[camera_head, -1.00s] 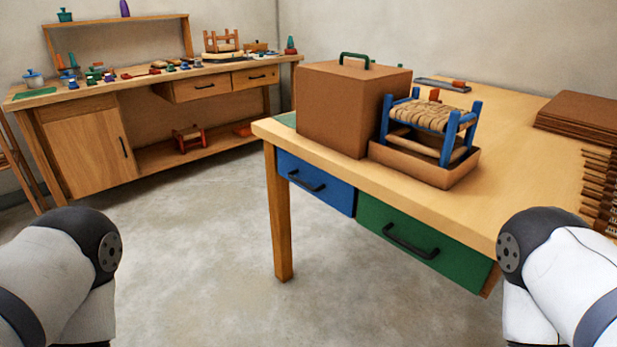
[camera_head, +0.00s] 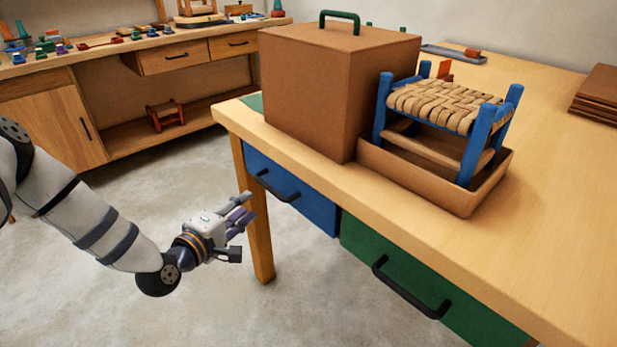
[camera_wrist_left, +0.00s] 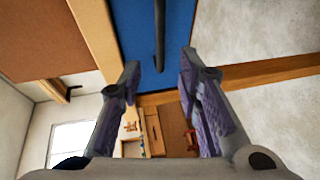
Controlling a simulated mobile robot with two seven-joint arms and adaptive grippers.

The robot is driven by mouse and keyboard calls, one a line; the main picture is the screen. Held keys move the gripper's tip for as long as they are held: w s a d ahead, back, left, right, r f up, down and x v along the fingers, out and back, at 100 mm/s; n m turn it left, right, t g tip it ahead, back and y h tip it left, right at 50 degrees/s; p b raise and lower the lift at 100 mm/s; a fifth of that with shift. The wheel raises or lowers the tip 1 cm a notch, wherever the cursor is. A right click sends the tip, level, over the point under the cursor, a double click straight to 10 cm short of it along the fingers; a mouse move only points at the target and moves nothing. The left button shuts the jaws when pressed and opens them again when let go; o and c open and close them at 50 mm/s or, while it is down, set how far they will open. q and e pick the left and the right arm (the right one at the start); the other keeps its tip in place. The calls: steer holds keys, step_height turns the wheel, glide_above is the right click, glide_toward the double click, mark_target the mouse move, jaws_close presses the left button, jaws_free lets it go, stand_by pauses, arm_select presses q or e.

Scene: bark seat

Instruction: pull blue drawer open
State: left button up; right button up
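The blue drawer (camera_head: 312,205) is closed under the left part of the near table, with a black bar handle (camera_head: 276,187) on its front. My left gripper (camera_head: 243,220) is in front of the table, left of and a little below the handle, apart from it. In the left wrist view the gripper (camera_wrist_left: 161,80) has its two fingers spread with nothing between them. There the blue drawer (camera_wrist_left: 180,40) and its dark handle (camera_wrist_left: 159,35) show beyond the fingertips. My right gripper is not in view.
A green drawer (camera_head: 400,275) with a black handle is right of the blue one. A brown box (camera_head: 330,90) and a blue stool (camera_head: 450,110) in a tray (camera_head: 405,184) stand on the table (camera_head: 560,200). A table leg (camera_head: 258,230) is beside my left gripper. The floor in front is clear.

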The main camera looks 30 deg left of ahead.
mark_target(267, 189)
arm_select(q)
steer(key=w, duration=0.3)
steer(key=w+f+b, duration=0.1)
steer(key=w, duration=0.3)
steer(key=w+f+b, duration=0.1)
steer(key=w, duration=0.2)
steer(key=shift+w, duration=0.25)
jaws_close()
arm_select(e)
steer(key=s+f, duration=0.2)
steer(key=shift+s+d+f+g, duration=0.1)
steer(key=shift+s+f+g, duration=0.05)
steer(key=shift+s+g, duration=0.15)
